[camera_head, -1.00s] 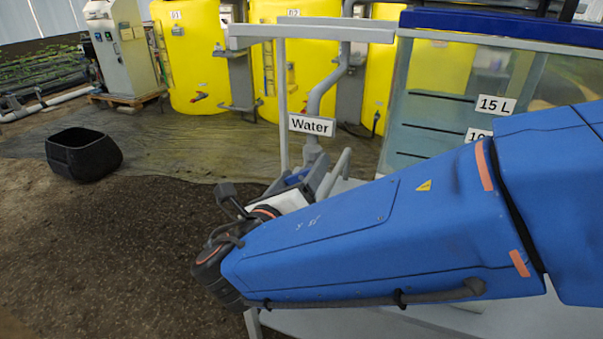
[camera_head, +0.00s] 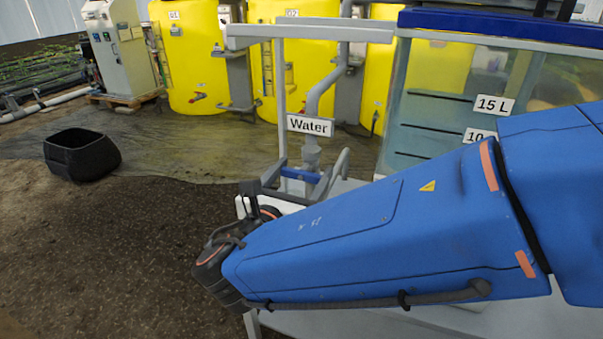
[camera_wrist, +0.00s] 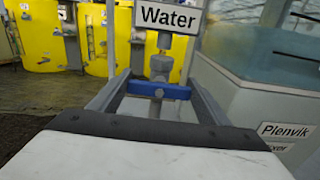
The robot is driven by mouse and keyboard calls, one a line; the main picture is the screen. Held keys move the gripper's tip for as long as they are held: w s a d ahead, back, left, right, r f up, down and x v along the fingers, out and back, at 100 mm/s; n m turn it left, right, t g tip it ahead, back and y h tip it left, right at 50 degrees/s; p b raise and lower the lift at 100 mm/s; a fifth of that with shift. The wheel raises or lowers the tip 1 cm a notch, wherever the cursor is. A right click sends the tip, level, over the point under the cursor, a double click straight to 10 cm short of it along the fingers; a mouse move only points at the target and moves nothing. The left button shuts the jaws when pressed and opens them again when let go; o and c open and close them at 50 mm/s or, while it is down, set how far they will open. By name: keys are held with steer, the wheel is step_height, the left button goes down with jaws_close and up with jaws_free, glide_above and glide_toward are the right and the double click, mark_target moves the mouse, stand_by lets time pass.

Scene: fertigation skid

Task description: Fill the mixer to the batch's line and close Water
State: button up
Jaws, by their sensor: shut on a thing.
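The Water valve's blue handle (camera_head: 300,174) sits below the Water sign (camera_head: 310,125). In the wrist view the handle (camera_wrist: 160,90) lies level, crosswise on a grey valve body (camera_wrist: 161,68). My gripper (camera_wrist: 158,97) is shut on the handle, one finger at each end. In the head view my gripper (camera_head: 312,168) is partly hidden by my blue arm. The mixer (camera_head: 430,115) is a clear tank with a blue rim, black lines and labels 15 L (camera_head: 493,105) and 10 L (camera_head: 479,135). My arm covers its lower part. I cannot tell its liquid level surely.
A grey pipe frame (camera_head: 282,90) stands around the valve, close to my gripper. Yellow tanks (camera_head: 190,55) and a control cabinet (camera_head: 118,45) stand behind. A black bucket (camera_head: 82,155) is on the floor at left. The floor between is clear.

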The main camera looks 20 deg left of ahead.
stand_by(0.5)
steer(key=o, duration=1.1)
steer(key=shift+c, duration=0.2)
steer(key=shift+s, duration=0.1)
steer(key=s+a, duration=0.1)
steer(key=s, duration=1.6)
steer(key=shift+s+a, duration=0.15)
